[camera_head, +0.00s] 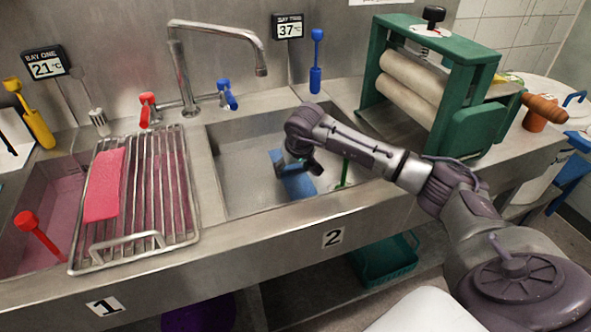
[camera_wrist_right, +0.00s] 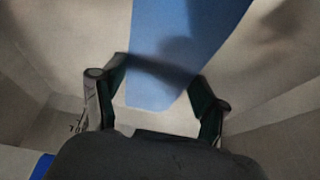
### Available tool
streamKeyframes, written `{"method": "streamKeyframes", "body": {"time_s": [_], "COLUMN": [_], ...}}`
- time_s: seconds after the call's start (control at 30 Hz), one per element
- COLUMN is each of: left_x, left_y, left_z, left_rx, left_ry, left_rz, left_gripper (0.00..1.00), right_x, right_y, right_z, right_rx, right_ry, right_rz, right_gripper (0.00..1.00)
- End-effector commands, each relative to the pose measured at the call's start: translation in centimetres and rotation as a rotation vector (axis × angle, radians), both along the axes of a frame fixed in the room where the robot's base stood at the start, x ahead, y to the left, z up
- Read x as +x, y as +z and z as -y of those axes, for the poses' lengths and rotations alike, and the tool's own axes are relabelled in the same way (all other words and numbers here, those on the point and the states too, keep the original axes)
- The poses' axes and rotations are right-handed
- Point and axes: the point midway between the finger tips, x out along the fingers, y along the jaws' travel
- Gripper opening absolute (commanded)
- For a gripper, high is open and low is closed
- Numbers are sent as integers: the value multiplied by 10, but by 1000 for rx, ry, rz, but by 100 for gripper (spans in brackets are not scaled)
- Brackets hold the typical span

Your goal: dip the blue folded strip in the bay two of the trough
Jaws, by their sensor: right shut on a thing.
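The blue folded strip (camera_head: 298,185) hangs inside bay two of the trough (camera_head: 235,205), the right basin above the "2" label. My right gripper (camera_head: 290,165) reaches down into this bay from the right and is shut on the strip's upper part. In the right wrist view the blue strip (camera_wrist_right: 185,45) runs between the two fingers (camera_wrist_right: 155,70). The strip's lower end is inside the basin; I cannot tell how deep any liquid stands around it. My left gripper is not in view.
A wire rack (camera_head: 150,200) with a red strip (camera_head: 105,185) spans bay one. A faucet (camera_head: 215,35) stands behind, between the bays. A green roller wringer (camera_head: 430,85) stands to the right. A green-handled tool (camera_head: 344,172) stands in bay two, near my right arm.

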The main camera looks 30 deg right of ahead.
Motion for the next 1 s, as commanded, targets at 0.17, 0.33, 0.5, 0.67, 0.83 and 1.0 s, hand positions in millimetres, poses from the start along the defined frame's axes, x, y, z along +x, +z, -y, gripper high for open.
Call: {"method": "streamKeyframes", "body": {"time_s": [0.17, 0.33, 0.5, 0.67, 0.83, 1.0], "left_x": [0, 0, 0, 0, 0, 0], "left_y": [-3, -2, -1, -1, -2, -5], "left_z": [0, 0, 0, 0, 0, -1], "left_rx": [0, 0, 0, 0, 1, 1], "left_ry": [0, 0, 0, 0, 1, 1], "left_rz": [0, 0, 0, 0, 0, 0], "left_gripper": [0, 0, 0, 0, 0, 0], "right_x": [5, 3, -4, -9, -7, 0], "right_y": [0, 1, 1, 1, 0, 0], "right_z": [-3, -1, 4, 6, 4, 1], "right_rx": [-1, -2, -3, -2, 0, 0], "right_ry": [0, -1, 0, 0, 0, 0], "right_rz": [1, 0, 0, 0, 1, 1], "right_gripper": [43, 43, 43, 43, 43, 43]}}
